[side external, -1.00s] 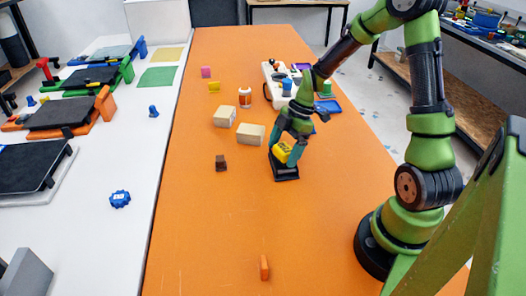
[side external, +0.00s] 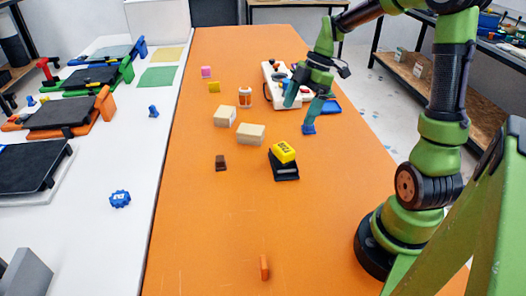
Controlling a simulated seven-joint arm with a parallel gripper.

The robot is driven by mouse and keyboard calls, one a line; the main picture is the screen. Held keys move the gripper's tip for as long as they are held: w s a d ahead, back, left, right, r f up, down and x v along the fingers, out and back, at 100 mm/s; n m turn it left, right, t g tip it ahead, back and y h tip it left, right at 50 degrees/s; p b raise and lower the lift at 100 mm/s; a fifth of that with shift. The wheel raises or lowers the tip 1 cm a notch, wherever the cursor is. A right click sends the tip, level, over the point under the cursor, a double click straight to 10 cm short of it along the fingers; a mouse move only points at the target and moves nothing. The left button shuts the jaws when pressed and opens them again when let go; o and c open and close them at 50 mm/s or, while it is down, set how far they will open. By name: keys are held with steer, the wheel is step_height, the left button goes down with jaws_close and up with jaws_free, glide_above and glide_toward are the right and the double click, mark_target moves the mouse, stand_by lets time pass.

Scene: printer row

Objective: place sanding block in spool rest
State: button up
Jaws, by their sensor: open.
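The yellow sanding block (side external: 283,151) with dark marking on its face sits on the black spool rest (side external: 286,174) right of the table's middle. It looks slightly tilted, and its lower part is hidden by the rest's near side. My gripper (side external: 304,102) is open and empty, with its two teal fingers apart. It hangs above and behind the block, to its upper right in the picture, clear of both block and rest.
Two pale wooden blocks (side external: 251,133) and a small brown block (side external: 221,163) lie left of the rest. A small blue piece (side external: 308,129) is below my gripper. A white power strip (side external: 270,78) lies behind. The front of the orange table (side external: 215,230) is mostly clear.

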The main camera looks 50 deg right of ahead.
steer(key=s+a+r+m+t+h, duration=0.1)
steer(key=s+a+r+m, duration=0.3)
steer(key=a+m, duration=0.4)
steer(key=s+a+r+m+t+h, duration=0.1)
steer(key=s+a+r+m+t, duration=0.3)
steer(key=m, duration=0.5)
steer(key=s+a, duration=0.2)
steer(key=a, duration=0.1)
steer(key=shift+a, duration=0.4)
